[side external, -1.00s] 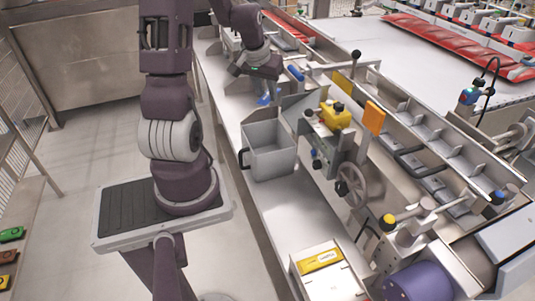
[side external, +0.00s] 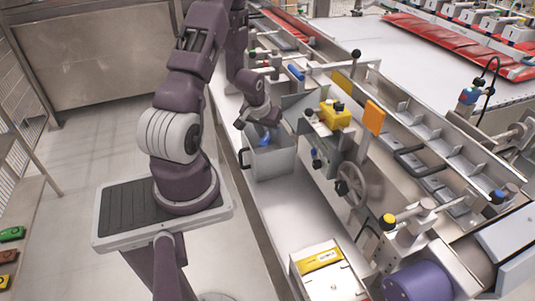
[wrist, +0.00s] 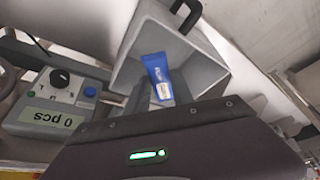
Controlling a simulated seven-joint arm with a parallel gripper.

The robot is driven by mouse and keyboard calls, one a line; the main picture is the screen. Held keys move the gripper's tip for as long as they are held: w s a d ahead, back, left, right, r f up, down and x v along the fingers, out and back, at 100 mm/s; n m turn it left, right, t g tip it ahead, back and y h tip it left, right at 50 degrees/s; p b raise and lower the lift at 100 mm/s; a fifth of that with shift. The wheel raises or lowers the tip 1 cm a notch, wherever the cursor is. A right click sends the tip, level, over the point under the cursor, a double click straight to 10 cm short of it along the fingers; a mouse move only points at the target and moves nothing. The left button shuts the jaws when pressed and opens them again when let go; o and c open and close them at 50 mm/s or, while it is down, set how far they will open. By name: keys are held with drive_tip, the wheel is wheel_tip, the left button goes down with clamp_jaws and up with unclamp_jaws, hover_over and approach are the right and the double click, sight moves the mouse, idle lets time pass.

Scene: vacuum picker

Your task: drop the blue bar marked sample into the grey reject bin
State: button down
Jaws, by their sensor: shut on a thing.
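The blue bar (side external: 263,142) hangs below my gripper (side external: 261,130), which is shut on it. In the wrist view the bar (wrist: 156,70) shows a blue upper part and a pale label with lettering too small to read. The grey reject bin (side external: 273,166) is an open-topped box with a black handle, standing on the pale bench. My gripper is over the bin's mouth. In the wrist view the bar appears against the inside of the bin (wrist: 207,70).
A grey control box (wrist: 55,103) marked "0 pcs" stands beside the bin. A machine with a yellow block (side external: 335,115), an orange plate (side external: 374,118) and a handwheel (side external: 351,190) is close on the right. The bench in front of the bin is clear up to a white box (side external: 326,268).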

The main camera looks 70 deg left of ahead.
drive_tip(key=c, duration=1)
unclamp_jaws()
drive_tip(key=v, duration=0.7)
